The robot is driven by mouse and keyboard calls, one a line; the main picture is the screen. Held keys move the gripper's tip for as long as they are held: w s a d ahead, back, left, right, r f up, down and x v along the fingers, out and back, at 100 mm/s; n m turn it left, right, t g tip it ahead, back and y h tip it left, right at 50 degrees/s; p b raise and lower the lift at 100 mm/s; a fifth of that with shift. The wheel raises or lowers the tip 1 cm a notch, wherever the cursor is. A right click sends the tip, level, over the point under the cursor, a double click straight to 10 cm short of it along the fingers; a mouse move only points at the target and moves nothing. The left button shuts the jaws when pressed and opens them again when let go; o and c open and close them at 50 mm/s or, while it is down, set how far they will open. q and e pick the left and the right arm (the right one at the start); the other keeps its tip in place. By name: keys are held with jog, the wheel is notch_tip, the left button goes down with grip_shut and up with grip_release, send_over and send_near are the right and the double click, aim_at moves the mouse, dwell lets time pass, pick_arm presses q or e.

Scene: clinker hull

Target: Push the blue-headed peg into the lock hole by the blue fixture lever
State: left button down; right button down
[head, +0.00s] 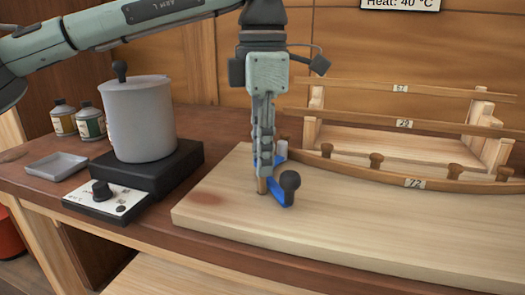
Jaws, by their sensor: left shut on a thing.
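My left gripper (264,166) points straight down over the near left part of the pale wooden board (225,215). Its fingers are shut on the blue-headed peg, whose brown wooden shaft (262,186) shows below the fingertips, upright at the board. The peg's head is mostly hidden by the fingers. The blue fixture lever (278,191), with a black ball knob (290,181), lies right beside the peg and is partly hidden behind the gripper. The lock hole cannot be made out, so I cannot tell how deep the peg sits. My right gripper is not in view.
A grey pot (139,120) stands on a black heater with a control panel (107,198) at left. A curved plank with pegs (415,182) and a wooden frame (400,143) stand at right. The board's front right is clear.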

pick_arm(q)
jog(key=shift+f, duration=0.2)
jog(key=c, duration=1.3)
grip_release()
notch_tip(320, 180, up, 7)
jog(key=p, duration=0.5)
jog(key=shift+r, duration=0.55)
